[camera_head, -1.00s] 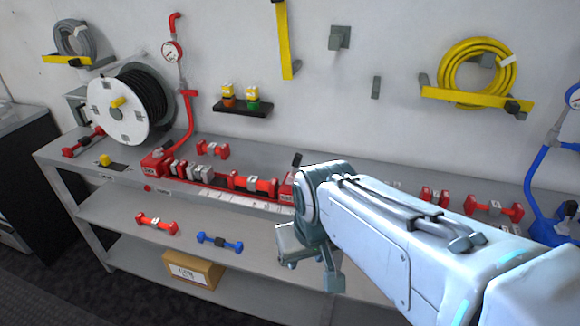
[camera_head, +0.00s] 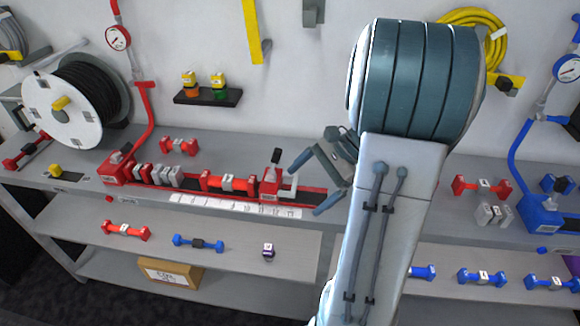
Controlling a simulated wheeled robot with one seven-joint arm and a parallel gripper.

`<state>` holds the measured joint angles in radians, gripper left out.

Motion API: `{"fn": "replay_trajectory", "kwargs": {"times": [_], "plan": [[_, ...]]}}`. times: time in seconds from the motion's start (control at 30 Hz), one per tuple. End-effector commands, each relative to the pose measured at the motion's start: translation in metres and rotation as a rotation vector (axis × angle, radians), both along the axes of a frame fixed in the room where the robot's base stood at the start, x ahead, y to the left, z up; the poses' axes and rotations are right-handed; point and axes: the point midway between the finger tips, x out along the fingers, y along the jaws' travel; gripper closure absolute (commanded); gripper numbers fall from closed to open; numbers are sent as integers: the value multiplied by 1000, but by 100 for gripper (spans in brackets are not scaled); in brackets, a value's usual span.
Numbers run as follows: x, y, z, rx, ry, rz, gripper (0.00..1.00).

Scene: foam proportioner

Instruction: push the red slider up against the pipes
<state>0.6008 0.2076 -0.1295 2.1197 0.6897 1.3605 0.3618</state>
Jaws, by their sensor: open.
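The red slider (camera_head: 270,193), a block with an upright black handle and a pale grey part on its right side, sits on the red rail (camera_head: 313,190) on the bench. To its left on the rail lie the pipes: a red pipe with a grey middle (camera_head: 228,183) and a row of short red and grey pieces (camera_head: 158,175). The slider is very close to the red pipe's right end; I cannot tell if they touch. My gripper (camera_head: 309,182) is just right of the slider, open and empty, with its two fingers spread. My arm hides the rail's right part.
A red end block (camera_head: 115,170) with a riser pipe and gauge stands at the rail's left end. A loose red pipe (camera_head: 180,146) lies behind the rail. A small black shelf (camera_head: 208,97) holds two yellow-topped items. Blue fittings (camera_head: 541,210) stand far right.

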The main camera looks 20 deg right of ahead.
Motion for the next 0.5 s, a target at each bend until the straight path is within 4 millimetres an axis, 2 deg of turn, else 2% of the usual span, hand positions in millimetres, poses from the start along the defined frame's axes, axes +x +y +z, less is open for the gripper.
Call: {"fn": "replay_trajectory", "kwargs": {"times": [0.03, 0.1, 0.3, 0.4, 0.5], "plan": [[5, -22, -7, 71, 30, -100, 1], [12, -48, -13, 170, 59, -224, 1], [18, -111, -28, 380, 93, -480, 1], [18, -129, -33, 438, 98, -545, 1], [18, -137, -35, 466, 98, -575, 1]]}}
